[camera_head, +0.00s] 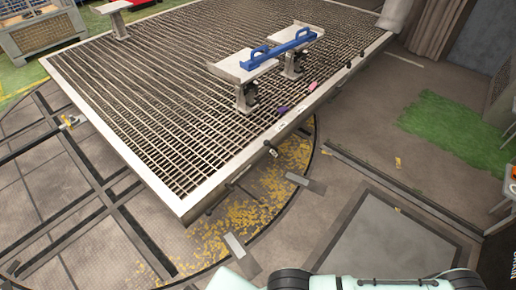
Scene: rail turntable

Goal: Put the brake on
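A large turntable platform (125,147) with a metal grid top and pale rim fills the upper left. A small dark-ended handle or knob (270,149) sticks out from its near right edge; I cannot tell whether it is the brake. A small yellow and grey fitting (68,122) sits on the dark rail frame at the left, and its role is also unclear. Mint-coloured parts of my own body show at the bottom edge. Neither of my grippers is in view.
A purple item (282,110) and a pink item (312,86) lie near the rim. A grey crate (40,35) stands at upper left. Floor right of the platform is largely clear, with green matting (455,130).

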